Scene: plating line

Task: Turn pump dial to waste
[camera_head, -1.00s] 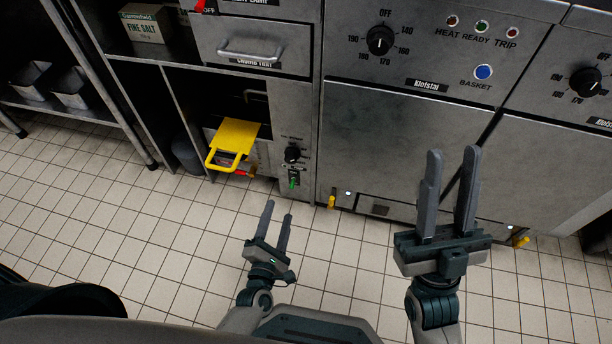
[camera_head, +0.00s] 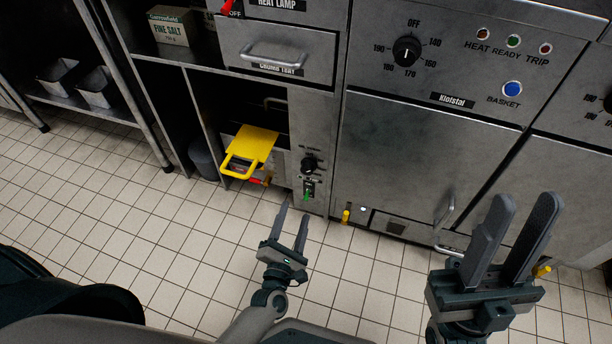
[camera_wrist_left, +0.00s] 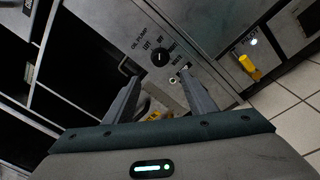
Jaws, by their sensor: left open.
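The pump dial (camera_head: 308,165) is a small black knob on the narrow steel panel right of the yellow-handled pull-out. In the left wrist view the dial (camera_wrist_left: 160,57) sits beneath "OIL PUMP" lettering, with words around it that are partly blurred; I cannot surely tell which its pointer marks. A small green-lit switch (camera_head: 308,190) is below it. My left gripper (camera_head: 293,216) is open and empty, low in front of the panel and apart from the dial. In the wrist view its fingers (camera_wrist_left: 158,92) point toward the panel. My right gripper (camera_head: 527,225) is open and empty at the lower right.
The yellow handle (camera_head: 250,148) sticks out left of the dial. A fryer door (camera_head: 420,150) and a yellow valve lever (camera_head: 346,216) are to the right. A crumb tray drawer (camera_head: 285,55) is above. The tiled floor (camera_head: 120,215) is clear in front.

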